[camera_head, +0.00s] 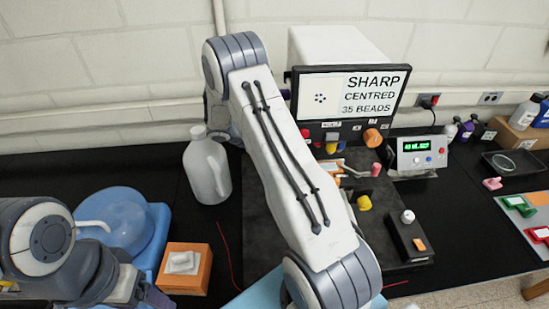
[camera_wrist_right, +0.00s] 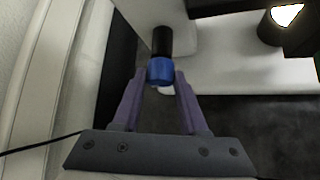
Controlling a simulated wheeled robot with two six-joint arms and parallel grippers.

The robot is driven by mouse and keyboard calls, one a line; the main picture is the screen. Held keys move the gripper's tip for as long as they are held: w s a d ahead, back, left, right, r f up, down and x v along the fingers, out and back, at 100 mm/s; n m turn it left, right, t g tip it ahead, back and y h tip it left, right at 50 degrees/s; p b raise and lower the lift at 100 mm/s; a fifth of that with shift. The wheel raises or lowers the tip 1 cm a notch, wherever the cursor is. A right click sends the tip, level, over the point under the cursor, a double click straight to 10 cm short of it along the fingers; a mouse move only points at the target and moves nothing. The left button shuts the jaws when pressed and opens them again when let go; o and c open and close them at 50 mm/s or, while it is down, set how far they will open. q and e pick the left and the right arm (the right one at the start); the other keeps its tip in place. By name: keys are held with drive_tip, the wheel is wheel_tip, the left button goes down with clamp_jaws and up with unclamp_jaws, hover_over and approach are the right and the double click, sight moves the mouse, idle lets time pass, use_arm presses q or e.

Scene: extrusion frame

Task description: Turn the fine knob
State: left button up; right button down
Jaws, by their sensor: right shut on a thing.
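In the right wrist view, a blue knob (camera_wrist_right: 160,72) sits at the end of a black shaft that comes out of a white body (camera_wrist_right: 135,25). The purple fingers of my right gripper (camera_wrist_right: 160,80) stand on either side of the blue knob, shut on it. In the head view my right arm covers the middle of the scene, and the knob and right gripper are hidden. A screen (camera_head: 347,97) at the back reads "SHARP CENTRED 35 BEADS" beside a picture of a small cluster of dots. My left arm shows at the lower left; its gripper is out of view.
A white jug (camera_head: 207,170), a blue basin (camera_head: 160,230) and an orange box (camera_head: 184,269) stand left of my right arm. A control box with a green display (camera_head: 421,150), a black block with a white knob (camera_head: 408,238) and a black tray (camera_head: 515,163) are to the right.

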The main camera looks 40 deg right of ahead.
drive_tip(key=m+t+h+b, duration=0.1)
drive_tip(key=b, duration=0.4)
drive_tip(key=shift+w+r+b, duration=0.1)
drive_tip(key=shift+b, duration=0.2)
drive_tip(key=c, duration=0.5)
unclamp_jaws()
drive_tip(key=shift+o, duration=0.3)
drive_tip(key=shift+a, duration=0.1)
